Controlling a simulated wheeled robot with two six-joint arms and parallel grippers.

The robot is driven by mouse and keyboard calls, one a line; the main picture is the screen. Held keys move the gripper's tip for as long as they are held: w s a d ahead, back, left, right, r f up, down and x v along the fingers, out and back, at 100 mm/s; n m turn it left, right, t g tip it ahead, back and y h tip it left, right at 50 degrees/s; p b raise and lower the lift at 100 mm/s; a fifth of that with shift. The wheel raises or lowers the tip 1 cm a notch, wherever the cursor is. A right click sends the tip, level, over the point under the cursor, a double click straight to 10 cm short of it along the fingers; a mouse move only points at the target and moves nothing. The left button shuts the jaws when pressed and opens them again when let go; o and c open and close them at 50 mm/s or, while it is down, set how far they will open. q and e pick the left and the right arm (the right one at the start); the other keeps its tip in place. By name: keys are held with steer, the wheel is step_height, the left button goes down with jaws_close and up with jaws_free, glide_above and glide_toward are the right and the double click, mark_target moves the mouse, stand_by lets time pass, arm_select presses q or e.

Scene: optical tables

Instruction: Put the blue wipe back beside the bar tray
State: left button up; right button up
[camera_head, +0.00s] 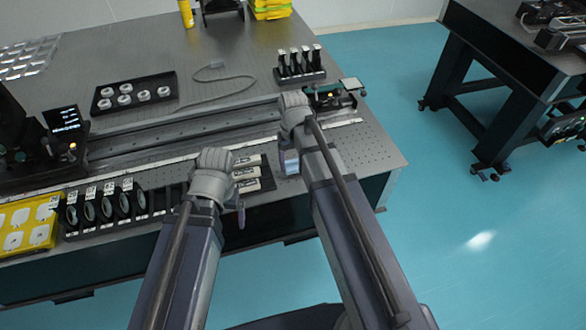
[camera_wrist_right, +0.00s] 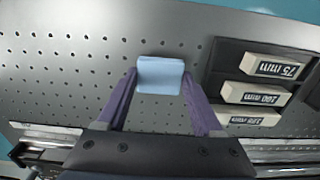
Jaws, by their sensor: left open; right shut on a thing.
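The blue wipe (camera_wrist_right: 160,75) is a small pale-blue folded piece between the purple fingertips of my right gripper (camera_wrist_right: 160,88). The gripper is shut on it. In the head view the wipe (camera_head: 290,162) shows below my right wrist, to the right of the bar tray (camera_head: 266,170). The dark bar tray also shows in the right wrist view (camera_wrist_right: 218,78), right of the wipe, with a strip of bare table between them. I cannot tell whether the wipe touches the table. My left gripper (camera_head: 239,214) is open at the table's front edge, partly hidden by its own arm.
The tray holds white bars, one labelled 75 mm (camera_wrist_right: 274,67). A row of dark round mounts (camera_head: 105,205) and a yellow tray (camera_head: 28,225) stand at the left. A long rail (camera_head: 180,135) crosses behind. Perforated table (camera_head: 350,150) is bare at the right.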

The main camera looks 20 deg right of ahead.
mark_target(293, 164)
arm_select(q)
steer(key=shift+f, duration=0.7)
arm_select(e)
steer(key=shift+f, duration=0.7)
steer(key=shift+f+b, duration=0.25)
steer(key=shift+b, duration=0.2)
arm_select(q)
steer(key=shift+f, duration=0.15)
arm_select(e)
steer(key=o, duration=1.2)
steer(key=shift+r, duration=0.1)
steer(key=shift+r, duration=0.15)
arm_select(q)
step_height(293, 164, up, 12)
steer(key=p, duration=1.2)
steer(key=shift+r+p, duration=0.2)
steer(key=shift+p, duration=0.1)
arm_select(e)
step_height(293, 164, up, 12)
steer(key=shift+r, duration=0.1)
